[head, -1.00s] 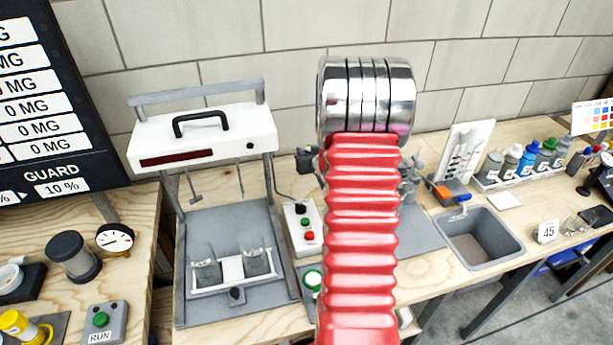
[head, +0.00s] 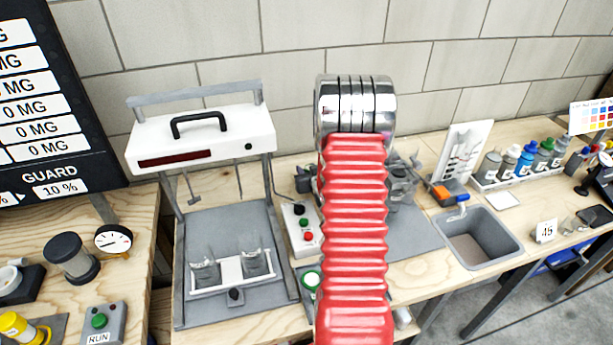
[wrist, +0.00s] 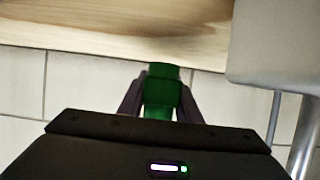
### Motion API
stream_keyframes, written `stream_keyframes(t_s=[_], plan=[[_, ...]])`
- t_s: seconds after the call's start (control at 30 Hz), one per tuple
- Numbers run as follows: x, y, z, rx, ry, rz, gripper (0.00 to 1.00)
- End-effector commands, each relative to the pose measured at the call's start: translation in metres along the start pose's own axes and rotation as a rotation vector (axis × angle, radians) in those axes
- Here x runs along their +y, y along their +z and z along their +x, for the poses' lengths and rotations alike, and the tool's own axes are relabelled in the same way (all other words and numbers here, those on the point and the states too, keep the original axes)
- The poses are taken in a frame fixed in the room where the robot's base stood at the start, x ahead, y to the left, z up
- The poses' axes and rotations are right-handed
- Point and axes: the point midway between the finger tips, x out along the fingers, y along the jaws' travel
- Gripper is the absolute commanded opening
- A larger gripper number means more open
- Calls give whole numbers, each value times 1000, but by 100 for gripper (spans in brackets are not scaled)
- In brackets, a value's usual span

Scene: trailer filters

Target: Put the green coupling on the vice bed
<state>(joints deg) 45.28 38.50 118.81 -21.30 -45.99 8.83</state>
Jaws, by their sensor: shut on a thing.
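The green coupling (wrist: 163,98) shows in the middle of the wrist view, between the dark fingers of my gripper (wrist: 161,76). My gripper is shut on it and holds it in front of pale wood and wall blocks. In the head view my red arm with its chrome joint hides the gripper and the coupling. I cannot make out the vice bed for sure. A grey plate (head: 415,235) with dark metal fittings (head: 400,185) lies on the bench, partly hidden behind my arm.
A white-topped test stand (head: 200,140) with two clear cups stands left of my arm. A button box (head: 302,228) is close beside my arm. A grey sink (head: 477,238) and several bottles (head: 525,162) are to the right. A block wall rises behind.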

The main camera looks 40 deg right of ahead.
Motion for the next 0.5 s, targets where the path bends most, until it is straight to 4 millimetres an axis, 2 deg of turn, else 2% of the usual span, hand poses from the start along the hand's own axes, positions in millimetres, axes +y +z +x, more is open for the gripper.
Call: stream_keyframes(t_s=[0.2, 0.5], plan=[[0, 22, 9, -2, 1, 1, 9], [1, 22, 9, 1, 1, 1, 9]])
